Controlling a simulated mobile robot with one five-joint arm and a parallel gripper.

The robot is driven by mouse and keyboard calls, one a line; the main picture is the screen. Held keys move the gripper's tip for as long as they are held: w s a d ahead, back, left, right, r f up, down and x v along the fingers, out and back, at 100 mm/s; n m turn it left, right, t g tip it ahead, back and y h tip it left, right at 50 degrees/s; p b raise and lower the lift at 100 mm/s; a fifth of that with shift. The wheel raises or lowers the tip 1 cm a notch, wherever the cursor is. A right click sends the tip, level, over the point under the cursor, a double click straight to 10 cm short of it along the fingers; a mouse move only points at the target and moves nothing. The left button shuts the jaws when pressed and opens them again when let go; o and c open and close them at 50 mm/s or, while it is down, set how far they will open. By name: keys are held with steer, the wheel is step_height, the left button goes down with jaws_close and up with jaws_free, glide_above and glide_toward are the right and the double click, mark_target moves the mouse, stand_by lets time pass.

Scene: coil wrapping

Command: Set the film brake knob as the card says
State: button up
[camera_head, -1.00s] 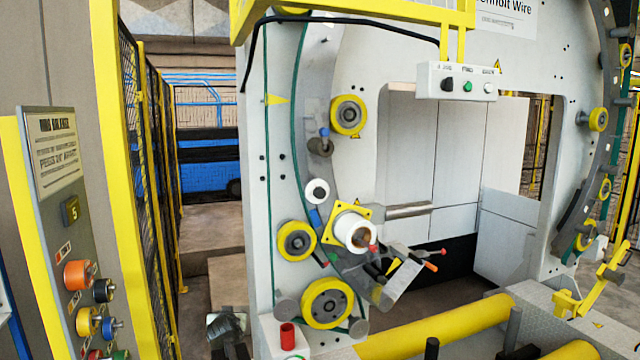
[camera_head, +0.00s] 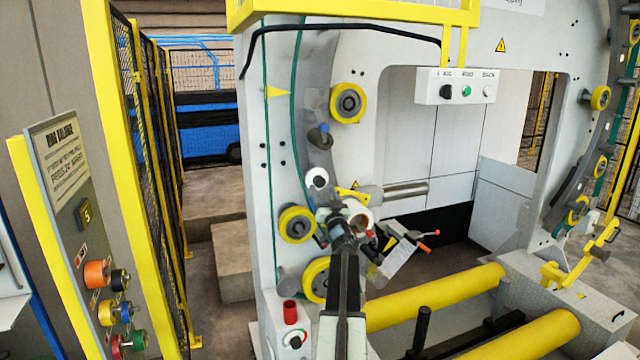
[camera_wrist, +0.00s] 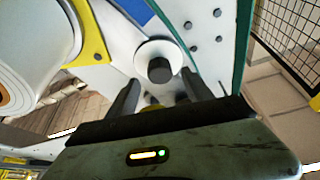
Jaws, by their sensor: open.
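A white round disc with a dark grey centre knob, which looks like the film brake knob (camera_head: 317,179), is on the ring beside the white film roll (camera_head: 358,214). In the wrist view the dark knob on its white disc (camera_wrist: 160,68) is just beyond my fingertips, roughly midway between them. My gripper (camera_wrist: 160,90) is open and empty, with a finger on either side of the view's middle. Contact with the knob cannot be told. In the head view my gripper (camera_head: 338,218) hides part of the roll area. A placard (camera_head: 61,164) stands on the left panel; its small text is unreadable.
Yellow rollers (camera_head: 440,296) lie at the front right. A red button (camera_head: 290,311) is low on the machine's front. A film roll (camera_wrist: 35,65) crowds the wrist view's left side.

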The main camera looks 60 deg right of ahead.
mark_target(321, 184)
steer(key=p+x, duration=0.1)
steer(key=x, duration=0.2)
steer(key=shift+w+d+r, duration=0.15)
steer(key=shift+w+d, duration=0.1)
jaws_close()
steer(key=shift+a, duration=0.15)
steer(key=shift+n, duration=0.4)
steer(key=n+t+y, duration=0.1)
steer(key=n, duration=0.2)
steer(key=n+t+y, duration=0.1)
steer(key=n+y, duration=0.1)
steer(key=n, duration=0.1)
steer(key=shift+s+d+r, duration=0.1)
steer(key=shift+d, duration=0.15)
steer(key=shift+s+n+t+y+p, duration=0.1)
steer(key=shift+n+t+y+p, duration=0.2)
steer(key=shift+n+y, duration=0.8)
steer(key=shift+n+t+y+p, duration=0.2)
steer(key=shift+n+y+p, duration=0.1)
steer(key=shift+n, duration=1.8)
